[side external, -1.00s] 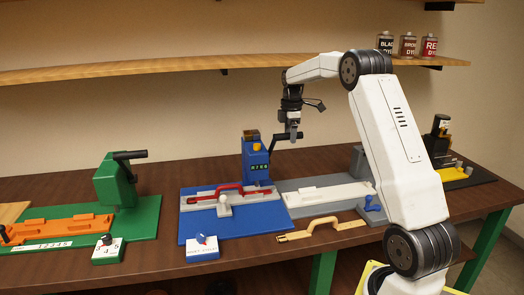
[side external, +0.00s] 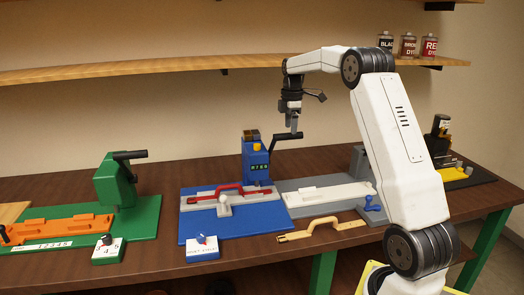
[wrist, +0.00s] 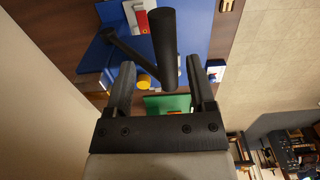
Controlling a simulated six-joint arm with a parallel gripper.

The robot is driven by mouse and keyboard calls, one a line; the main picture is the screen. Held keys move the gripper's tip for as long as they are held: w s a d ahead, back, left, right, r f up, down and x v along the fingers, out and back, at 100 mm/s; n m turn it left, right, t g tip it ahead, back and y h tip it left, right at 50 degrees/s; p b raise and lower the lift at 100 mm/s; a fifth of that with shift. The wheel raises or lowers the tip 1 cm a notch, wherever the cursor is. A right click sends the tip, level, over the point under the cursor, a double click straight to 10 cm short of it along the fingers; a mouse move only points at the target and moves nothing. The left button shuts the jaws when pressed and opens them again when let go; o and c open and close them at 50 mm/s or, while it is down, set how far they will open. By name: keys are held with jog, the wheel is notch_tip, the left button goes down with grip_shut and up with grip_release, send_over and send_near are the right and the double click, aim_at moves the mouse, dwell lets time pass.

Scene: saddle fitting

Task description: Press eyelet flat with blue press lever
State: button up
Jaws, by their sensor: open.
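The blue press (side external: 256,164) stands on a blue base plate and has a small display on its front. Its lever ends in a black handle (side external: 287,136) that points right and up. My gripper (side external: 291,128) is open, pointing down just above the handle. In the wrist view the handle (wrist: 164,45) lies between the two open fingers (wrist: 168,75), with a gap on each side; I cannot tell its depth between them. The eyelet is too small to make out.
A blue knob box (side external: 203,247) stands at the front. A tan strap (side external: 322,228) lies on the brown table. A grey station (side external: 322,192) is to the right, a green press (side external: 115,180) to the left. A shelf with dye cans (side external: 407,46) is above.

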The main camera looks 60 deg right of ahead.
jog(key=shift+r, duration=1.2)
jog(key=w+a+f+m+t, duration=0.1)
jog(key=a+f, duration=0.2)
jog(key=a, duration=0.6)
jog(key=w+a+f+m, duration=0.2)
jog(key=a+f, duration=0.2)
jog(key=a, duration=0.5)
jog(key=s+a+f+m, duration=0.3)
jog(key=s+a+f, duration=0.1)
jog(key=s+a, duration=0.4)
jog(key=s+a+f+m+t, duration=0.1)
jog(key=s+a+f+m, duration=0.2)
jog(key=s+a+f, duration=0.2)
jog(key=s+a, duration=0.3)
jog(key=a, duration=0.1)
jog(key=shift+s+a+f+t, duration=0.2)
jog(key=shift+a+f+t, duration=0.05)
jog(key=shift+a+t, duration=0.1)
